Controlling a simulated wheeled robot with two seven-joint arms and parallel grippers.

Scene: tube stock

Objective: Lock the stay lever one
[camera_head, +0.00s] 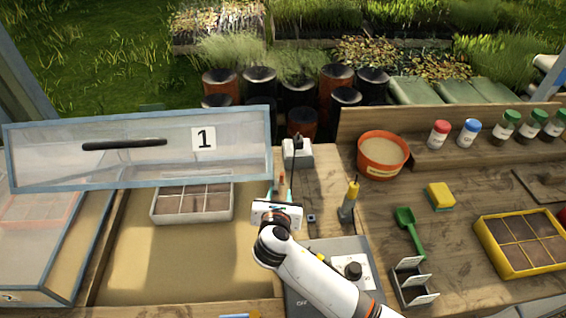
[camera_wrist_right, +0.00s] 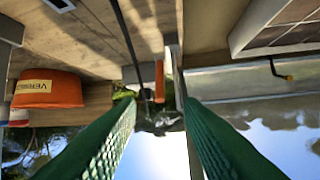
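The clear lid marked 1 (camera_head: 105,150), with a blue-grey frame and a black handle, stands raised over the left bed in the head view. My right gripper (camera_head: 281,193) is near the lid's lower right corner. Its green fingers are apart, with nothing clasped between them. A small orange upright piece, perhaps the stay lever's grip (camera_head: 282,183), shows between the fingertips. In the right wrist view this orange grip (camera_wrist_right: 159,80) appears between and beyond the open fingertips; I cannot tell whether it touches them. My left gripper is out of view.
A grey seed tray (camera_head: 192,216) lies in the bed under the lid. Right of the gripper are a white socket box (camera_head: 298,153), a yellow-handled tool (camera_head: 350,198), an orange pot (camera_head: 382,158) and a grey control box (camera_head: 325,262). A dark cable runs near the gripper.

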